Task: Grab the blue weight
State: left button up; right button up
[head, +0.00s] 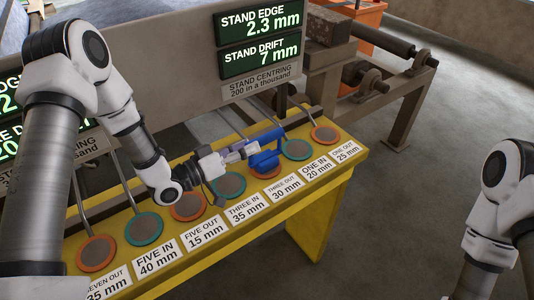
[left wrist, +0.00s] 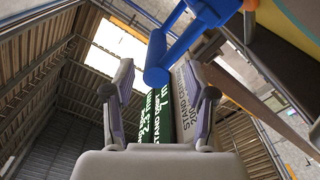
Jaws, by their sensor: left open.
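The blue weight (head: 264,160) has a bar-like handle and is over the orange-ringed "THREE OUT 30 mm" pad on the yellow bench. It seems to rest on the pad, most of which it covers. My left gripper (head: 247,149) reaches it from the left, with its fingertips at the handle. In the left wrist view, the blue handle (left wrist: 160,62) extends between the tips of the open fingers (left wrist: 157,80); contact cannot be told. The weight's lower body is partly out of that view. My right arm shows at the right edge of the head view, but its gripper is out of frame.
The yellow bench (head: 318,200) carries a row of orange- and teal-ringed pads with white labels. Bent grey rods rise behind the pads. A beige panel with green-text displays (head: 259,53) stands behind. A brown roller frame (head: 404,105) is at the back right. Floor at right is clear.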

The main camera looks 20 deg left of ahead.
aim_at(266, 139)
pick_arm(q)
jog(key=p+x, duration=0.1)
jog(key=x, duration=0.5)
jog(key=shift+d, duration=0.2)
jog(key=shift+r, duration=0.1)
grip_shut()
